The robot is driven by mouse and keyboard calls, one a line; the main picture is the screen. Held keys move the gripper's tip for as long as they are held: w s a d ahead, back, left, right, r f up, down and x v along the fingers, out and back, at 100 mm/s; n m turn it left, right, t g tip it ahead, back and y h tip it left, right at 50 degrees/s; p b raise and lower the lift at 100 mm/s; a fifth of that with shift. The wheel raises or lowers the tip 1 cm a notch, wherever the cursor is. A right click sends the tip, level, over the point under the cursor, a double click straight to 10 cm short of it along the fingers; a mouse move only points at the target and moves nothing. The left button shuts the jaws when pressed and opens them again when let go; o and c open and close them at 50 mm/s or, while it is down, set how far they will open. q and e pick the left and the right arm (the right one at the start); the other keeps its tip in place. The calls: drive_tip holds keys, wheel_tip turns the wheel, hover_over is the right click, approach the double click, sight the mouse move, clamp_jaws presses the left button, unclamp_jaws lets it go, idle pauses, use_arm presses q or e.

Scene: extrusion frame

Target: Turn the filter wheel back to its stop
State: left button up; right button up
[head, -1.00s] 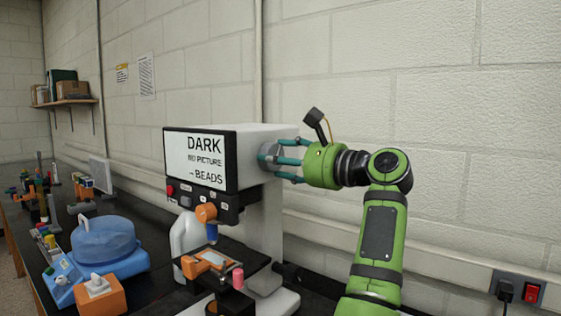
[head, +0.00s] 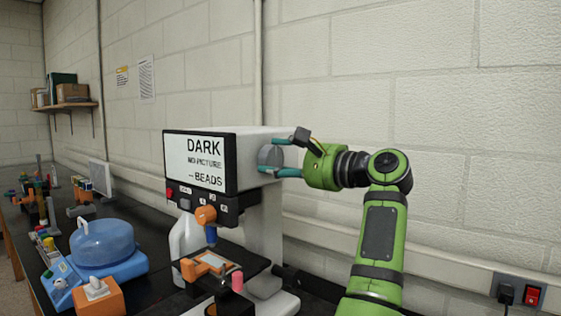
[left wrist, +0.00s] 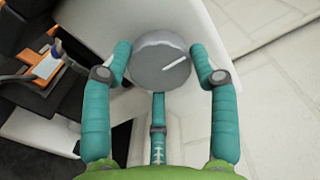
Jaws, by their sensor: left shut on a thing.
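The filter wheel (head: 268,157) is a grey round knob on the right side of the white microscope housing (head: 262,141). In the left wrist view the wheel (left wrist: 155,70) shows a white index line pointing right and slightly up. My left gripper (head: 280,157) is shut on the wheel, with teal fingers on either side of its rim. In the left wrist view a third finger (left wrist: 158,125) is below it. The screen (head: 197,160) on the housing reads "DARK", "NO PICTURE" and "BEADS". My right gripper is in neither view.
Below the housing are an orange nosepiece (head: 206,214) and a stage with an orange holder (head: 198,267). A blue-lidded device (head: 103,243) and an orange box (head: 98,297) stand to the left. The wall (head: 470,150) is close behind; a power outlet (head: 519,290) is at lower right.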

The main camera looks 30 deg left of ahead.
use_arm(q)
drive_tip(key=shift+r, duration=0.1)
drive_tip(key=o, duration=0.9)
drive_tip(key=shift+c, duration=0.2)
drive_tip(key=shift+o, duration=1.2)
drive_tip(key=shift+w, duration=0.35)
drive_tip(key=shift+s+d, duration=0.2)
drive_tip(key=shift+d, duration=0.25)
drive_tip(key=d, duration=1.1)
drive_tip(key=shift+s, duration=0.3)
drive_tip(key=shift+f, duration=0.2)
